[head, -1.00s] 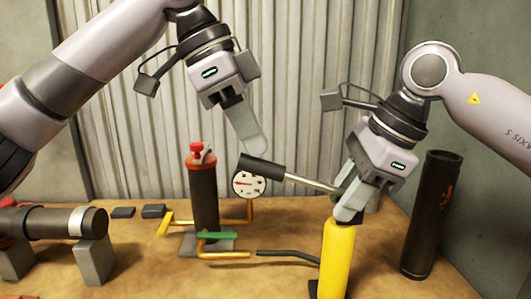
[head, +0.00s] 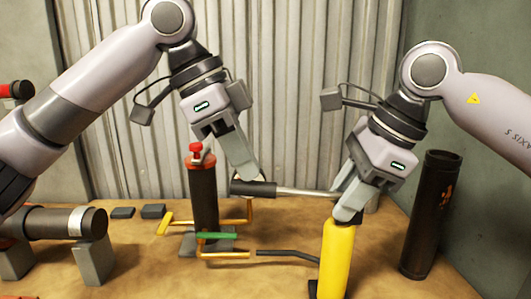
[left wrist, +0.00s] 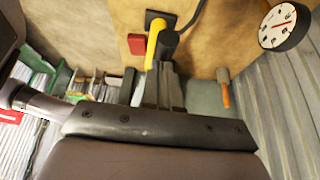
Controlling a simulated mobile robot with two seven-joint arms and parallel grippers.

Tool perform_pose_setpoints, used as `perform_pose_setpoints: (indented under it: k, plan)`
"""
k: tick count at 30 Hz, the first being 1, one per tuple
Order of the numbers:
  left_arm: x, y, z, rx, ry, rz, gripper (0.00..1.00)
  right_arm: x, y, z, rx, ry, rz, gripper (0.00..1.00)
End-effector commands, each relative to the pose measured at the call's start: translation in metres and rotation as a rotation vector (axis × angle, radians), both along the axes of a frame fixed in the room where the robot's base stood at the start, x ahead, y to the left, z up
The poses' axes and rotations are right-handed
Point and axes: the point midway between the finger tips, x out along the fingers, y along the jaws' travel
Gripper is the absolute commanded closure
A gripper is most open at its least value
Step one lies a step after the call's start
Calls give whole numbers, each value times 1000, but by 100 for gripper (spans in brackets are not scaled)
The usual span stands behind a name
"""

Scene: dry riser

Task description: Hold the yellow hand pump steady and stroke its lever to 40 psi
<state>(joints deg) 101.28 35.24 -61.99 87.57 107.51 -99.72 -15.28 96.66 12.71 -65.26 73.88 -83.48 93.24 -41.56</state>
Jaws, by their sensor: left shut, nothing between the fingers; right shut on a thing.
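The yellow hand pump (head: 336,258) stands upright at the front right in the head view. My right gripper (head: 348,212) is shut on its top, and its fingers hide the upper end. The pump's lever (head: 305,192) reaches left from there, nearly level, ending in a black grip (head: 255,188). My left gripper (head: 250,177) is shut and empty, its fingertips right at the top of the grip; contact is likely but not certain. The gauge is mostly hidden behind the grip. A gauge (left wrist: 285,25) shows in the left wrist view, its reading too small to tell.
A dark riser cylinder with a red cap (head: 196,153) stands behind left, with brass pipes and a green handle (head: 217,236). A black hose (head: 288,253) lies left of the pump. A dark tube (head: 432,215) stands at right. A pipe on blocks (head: 45,222) is at left.

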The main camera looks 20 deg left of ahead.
Motion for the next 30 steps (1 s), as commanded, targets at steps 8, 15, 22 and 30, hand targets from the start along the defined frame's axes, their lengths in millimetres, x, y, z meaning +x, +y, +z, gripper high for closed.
perform_pose_setpoints:
  k: [8,15,22,30]
  plan:
    - [-4,19,4,4,3,2,100,1,0,-1,1,-1,-3,100]
    - [-4,21,9,3,2,3,100,1,0,-1,1,-1,-3,100]
    - [-8,37,45,1,-2,4,100,1,0,-1,0,-1,-3,100]
    - [-15,61,95,3,-2,7,100,1,0,-1,-1,-2,-2,100]
